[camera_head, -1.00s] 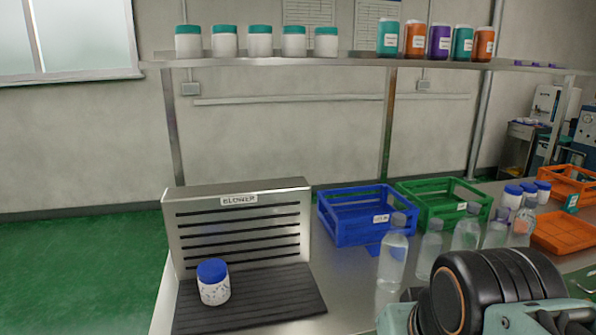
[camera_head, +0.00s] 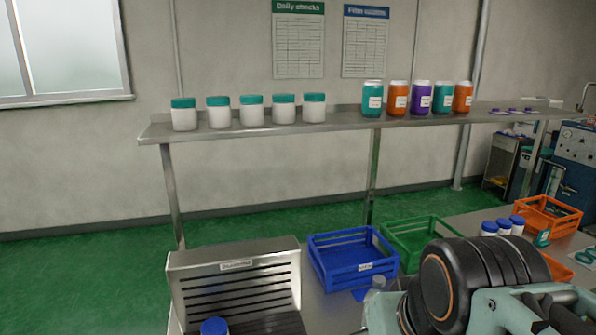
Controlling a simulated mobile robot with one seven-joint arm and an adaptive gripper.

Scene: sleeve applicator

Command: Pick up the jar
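A jar with a blue lid (camera_head: 214,327) stands in front of the slotted metal blower (camera_head: 238,286), at the bottom edge of the head view. Only its lid and a little of its top show; the rest is cut off by the frame. Part of my arm (camera_head: 480,285), black and pale green, fills the lower right. My gripper is not visible, so I cannot see its fingers or whether it holds anything.
A blue crate (camera_head: 336,283) and a green crate (camera_head: 396,245) stand right of the blower. Blue-lidded jars (camera_head: 503,227) and an orange crate (camera_head: 540,207) are farther right. A shelf (camera_head: 345,124) above carries several white and coloured jars.

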